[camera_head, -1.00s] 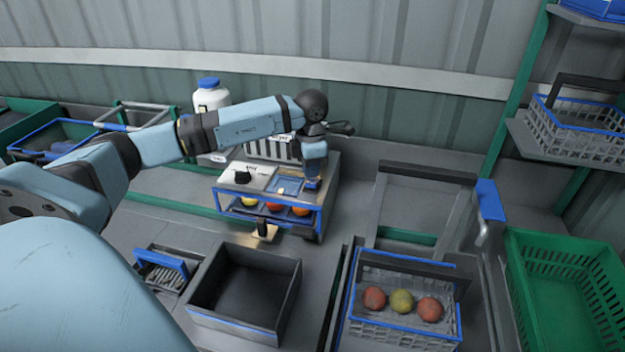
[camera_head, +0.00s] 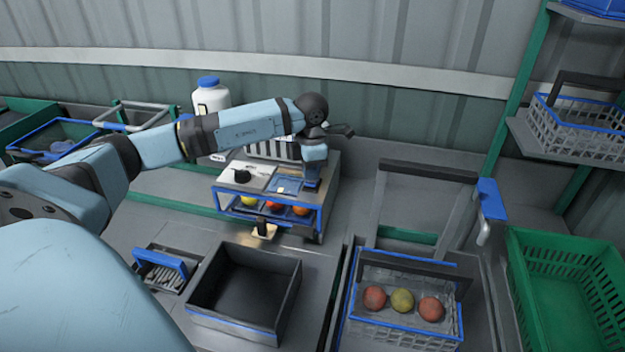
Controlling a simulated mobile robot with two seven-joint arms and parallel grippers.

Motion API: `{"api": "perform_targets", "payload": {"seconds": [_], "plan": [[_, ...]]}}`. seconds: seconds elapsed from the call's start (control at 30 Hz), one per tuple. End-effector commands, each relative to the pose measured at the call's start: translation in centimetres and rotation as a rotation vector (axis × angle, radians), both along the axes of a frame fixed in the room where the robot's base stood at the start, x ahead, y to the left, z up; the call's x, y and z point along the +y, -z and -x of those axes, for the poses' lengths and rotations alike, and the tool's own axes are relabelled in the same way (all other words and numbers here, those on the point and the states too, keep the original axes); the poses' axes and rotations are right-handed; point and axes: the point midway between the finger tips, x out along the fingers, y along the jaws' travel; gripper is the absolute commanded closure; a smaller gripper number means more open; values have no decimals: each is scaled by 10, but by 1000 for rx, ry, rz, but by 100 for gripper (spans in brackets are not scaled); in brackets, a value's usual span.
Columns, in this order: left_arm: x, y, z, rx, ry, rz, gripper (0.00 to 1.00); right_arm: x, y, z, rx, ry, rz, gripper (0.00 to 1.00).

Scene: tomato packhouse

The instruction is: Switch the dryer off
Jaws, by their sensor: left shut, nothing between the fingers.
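The dryer (camera_head: 328,203) is a grey box with a blue-edged open front on the bench against the back wall. Several tomatoes, yellow, red and orange, show inside it. Its top has a pale panel with a black knob (camera_head: 242,176) on the left and a blue area (camera_head: 287,185) to the right. My left arm reaches in from the left over the dryer. My left gripper (camera_head: 312,183) points down at the right part of the dryer's top; it is shut and empty. Whether its tips touch the top cannot be told. My right gripper is not in view.
A dark open bin (camera_head: 285,305) stands in front of the dryer. A wire basket (camera_head: 440,335) with three tomatoes is at front right, beside a green crate (camera_head: 600,300). A white jar (camera_head: 211,98) with a blue lid stands behind my left arm.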

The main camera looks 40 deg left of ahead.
Motion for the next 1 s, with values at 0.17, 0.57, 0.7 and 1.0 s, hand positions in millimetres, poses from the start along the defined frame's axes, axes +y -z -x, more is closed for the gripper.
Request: {"api": "perform_targets", "payload": {"seconds": [0.17, 0.57, 0.7, 1.0], "plan": [[0, 3, 0, 0, 0, 0, 100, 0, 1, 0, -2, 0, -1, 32], [0, 9, 0, 0, 0, 0, 100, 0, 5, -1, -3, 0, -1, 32], [0, 12, 0, 0, 0, 0, 100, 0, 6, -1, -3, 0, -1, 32], [0, 16, 0, 0, 0, 0, 100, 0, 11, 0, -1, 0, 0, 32]]}}
